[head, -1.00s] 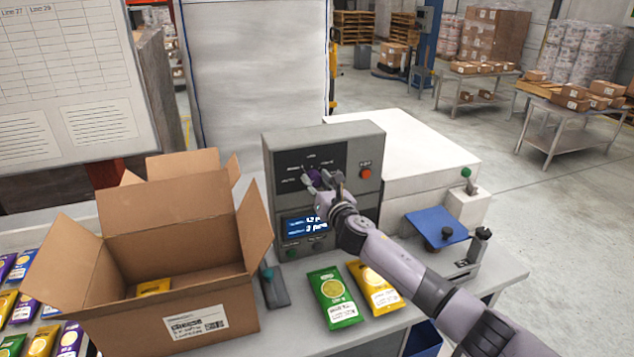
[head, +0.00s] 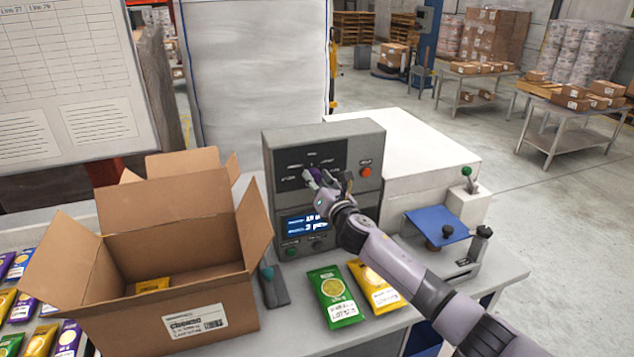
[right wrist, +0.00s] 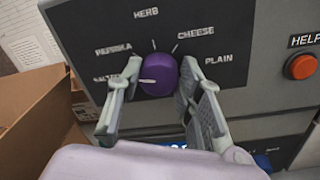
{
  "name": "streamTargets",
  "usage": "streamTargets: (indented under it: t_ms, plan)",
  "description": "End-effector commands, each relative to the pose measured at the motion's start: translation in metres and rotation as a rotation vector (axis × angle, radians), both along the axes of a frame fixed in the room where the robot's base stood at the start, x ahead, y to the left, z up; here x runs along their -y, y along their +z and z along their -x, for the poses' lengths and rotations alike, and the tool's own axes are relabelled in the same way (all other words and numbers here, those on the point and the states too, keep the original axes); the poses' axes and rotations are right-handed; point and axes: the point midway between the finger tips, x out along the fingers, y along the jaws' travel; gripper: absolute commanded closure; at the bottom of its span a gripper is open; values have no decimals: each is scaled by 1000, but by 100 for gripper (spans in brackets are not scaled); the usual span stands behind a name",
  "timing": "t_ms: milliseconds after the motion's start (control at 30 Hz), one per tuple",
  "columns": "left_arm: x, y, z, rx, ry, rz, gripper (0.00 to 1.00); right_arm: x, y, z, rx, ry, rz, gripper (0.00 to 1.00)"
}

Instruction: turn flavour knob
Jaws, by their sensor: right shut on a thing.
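The flavour knob (right wrist: 163,78) is purple and round with a white pointer mark. It sits on the dark panel of a grey control box (head: 355,133). In the right wrist view the pointer faces left, towards a partly hidden label below the one that reads PAPRIKA. HERB, CHEESE and PLAIN are printed around the upper and right side. My right gripper (right wrist: 161,70) is shut on the knob, one finger on each side; it also shows in the head view (head: 328,181), covering part of the panel. My left gripper is not in view.
A red HELP button (head: 366,172) is right of the knob, and a lit blue display (head: 304,223) is below. An open cardboard box (head: 165,320) stands at left. Green (head: 335,296) and yellow (head: 376,287) packets lie in front, with a blue plate (head: 437,225) at right.

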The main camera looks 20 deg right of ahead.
Motion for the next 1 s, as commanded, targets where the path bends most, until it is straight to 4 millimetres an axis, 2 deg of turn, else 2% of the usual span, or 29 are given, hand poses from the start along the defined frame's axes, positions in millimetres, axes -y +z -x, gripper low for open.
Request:
streamTargets:
  t_ms: [1000]
  plan:
    - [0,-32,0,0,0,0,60,1,-6,0,-34,-2,-969,94]
